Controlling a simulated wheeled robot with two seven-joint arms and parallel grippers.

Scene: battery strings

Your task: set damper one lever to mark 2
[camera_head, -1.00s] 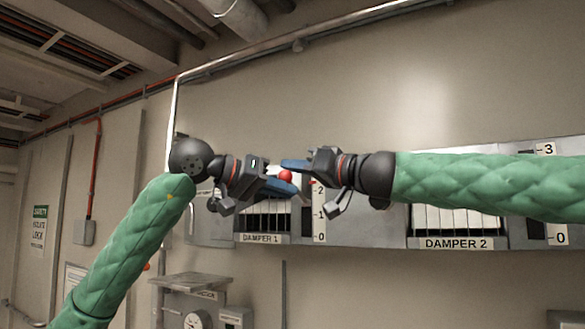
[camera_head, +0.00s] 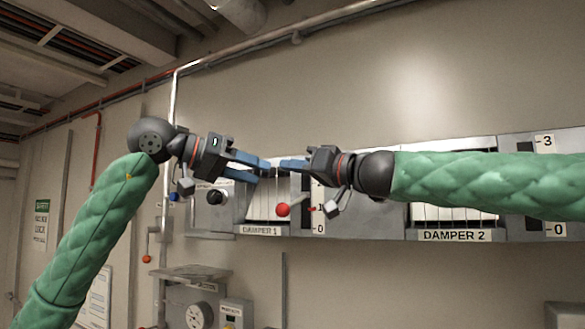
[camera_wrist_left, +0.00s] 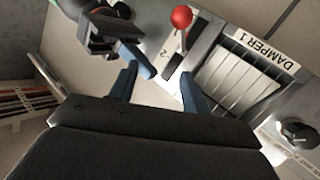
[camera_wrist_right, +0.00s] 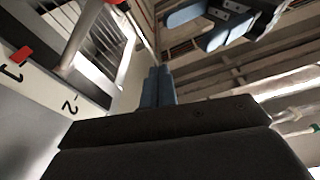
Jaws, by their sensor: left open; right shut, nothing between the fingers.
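The damper one lever has a red ball knob (camera_head: 283,210), in front of the DAMPER 1 panel (camera_head: 262,231). The knob and its rod also show in the left wrist view (camera_wrist_left: 181,17). A red pointer on the scale (camera_head: 313,208) is close to mark 1, also in the right wrist view (camera_wrist_right: 20,55). Mark 2 shows in both wrist views (camera_wrist_right: 70,105), but my right gripper hides it in the head view. My left gripper (camera_head: 256,168) is open and empty, above and left of the knob. My right gripper (camera_head: 293,165) is shut and empty, above the knob, apart from it.
The DAMPER 2 panel (camera_head: 455,236) is at the right, partly behind my right arm. A black dial (camera_head: 215,195) is left of DAMPER 1. A gauge box (camera_head: 198,314) stands out from the wall below. My two grippers' fingertips are close together.

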